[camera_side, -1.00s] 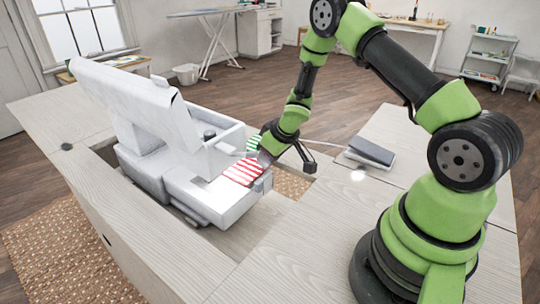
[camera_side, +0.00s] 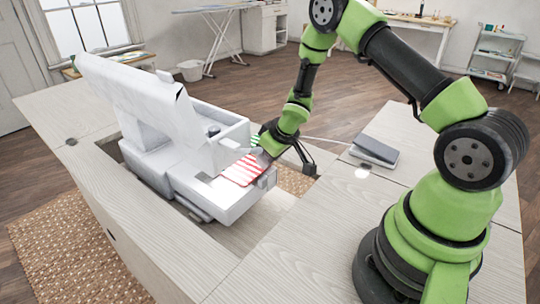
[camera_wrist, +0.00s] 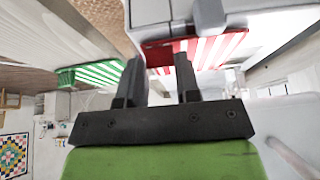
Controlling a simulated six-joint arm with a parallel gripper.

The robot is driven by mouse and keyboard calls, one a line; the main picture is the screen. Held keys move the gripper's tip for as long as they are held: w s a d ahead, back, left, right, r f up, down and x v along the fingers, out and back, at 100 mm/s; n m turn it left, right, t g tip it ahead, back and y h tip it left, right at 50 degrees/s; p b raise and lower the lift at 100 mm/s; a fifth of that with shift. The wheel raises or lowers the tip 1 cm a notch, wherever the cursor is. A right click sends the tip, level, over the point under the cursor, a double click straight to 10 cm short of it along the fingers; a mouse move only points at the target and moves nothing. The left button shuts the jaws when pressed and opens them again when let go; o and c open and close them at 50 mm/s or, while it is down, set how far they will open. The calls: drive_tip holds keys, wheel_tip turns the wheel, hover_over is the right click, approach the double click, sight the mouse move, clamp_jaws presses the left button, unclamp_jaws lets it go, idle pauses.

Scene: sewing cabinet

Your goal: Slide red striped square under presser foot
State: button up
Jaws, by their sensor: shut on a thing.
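The red striped square (camera_side: 241,171) lies on the white sewing machine's bed (camera_side: 225,200), below the machine head. My gripper (camera_side: 266,160) is at the square's right edge in the side view, shut on it. In the wrist view the red striped square (camera_wrist: 205,48) extends from my gripper (camera_wrist: 162,62) to the right. The machine (camera_side: 150,110) is set into the cabinet top.
A green striped piece (camera_side: 255,139) is behind my gripper; it also shows in the wrist view (camera_wrist: 95,73). A dark-topped block (camera_side: 374,150) sits on the pale cabinet top (camera_side: 300,225) at right. An opening in the cabinet surrounds the machine bed.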

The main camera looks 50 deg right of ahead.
drive_tip(key=shift+a, duration=0.8)
idle(0.4)
drive_tip(key=o, duration=0.9)
drive_tip(key=v, duration=1)
